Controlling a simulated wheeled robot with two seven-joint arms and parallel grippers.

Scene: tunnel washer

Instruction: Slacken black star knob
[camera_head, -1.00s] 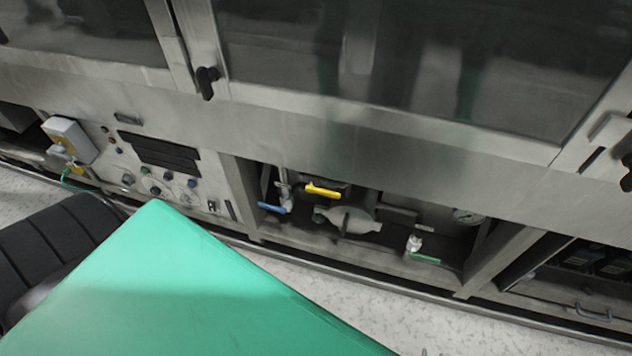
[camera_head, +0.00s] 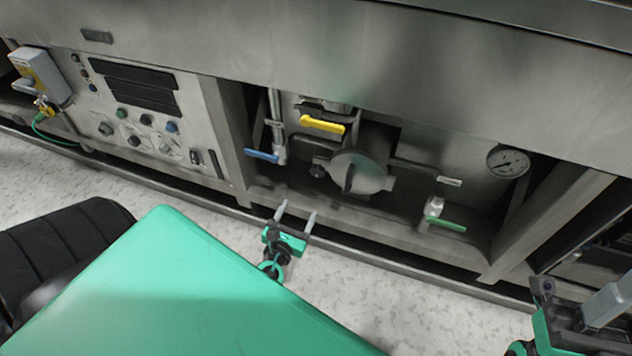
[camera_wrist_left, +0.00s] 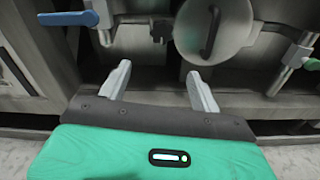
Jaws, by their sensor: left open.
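The black star knob (camera_head: 318,170) is small and dark, at the left edge of the round grey cover (camera_head: 362,174) inside the open bay of the machine. In the left wrist view a dark knob-like shape (camera_wrist_left: 160,30) shows left of the round cover (camera_wrist_left: 214,28); its outline is unclear. My left gripper (camera_head: 297,208) is open and empty, below and in front of the bay, apart from the knob. In the left wrist view its two fingers (camera_wrist_left: 159,72) point toward the bay. Part of my right gripper (camera_head: 580,312) shows at the lower right; its jaws are unclear.
A yellow lever (camera_head: 322,125) is above the knob, and a blue lever (camera_head: 262,156) is to its left. A green-handled valve (camera_head: 446,225) and a gauge (camera_head: 507,162) are to the right. A control panel (camera_head: 140,115) is at the left. The floor in front is clear.

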